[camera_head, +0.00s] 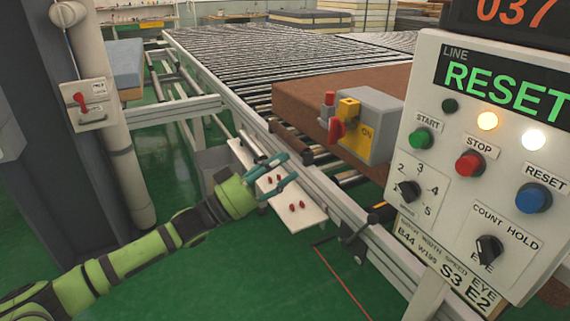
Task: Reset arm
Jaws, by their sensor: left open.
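My left arm comes in green from the lower left. Its gripper (279,172), with teal fingers, is open over a white panel (310,214) that carries several small red parts. The panel sits along the side of the conveyor. I see nothing held between the fingers; whether they touch the panel I cannot tell. My right gripper is out of view.
A control box (445,139) reading RESET, with green, red and blue buttons and knobs, stands at the right. A yellow and grey switch box (378,112) is in front of a brown mattress (300,95) on the roller conveyor (250,55). A grey column (60,160) stands left.

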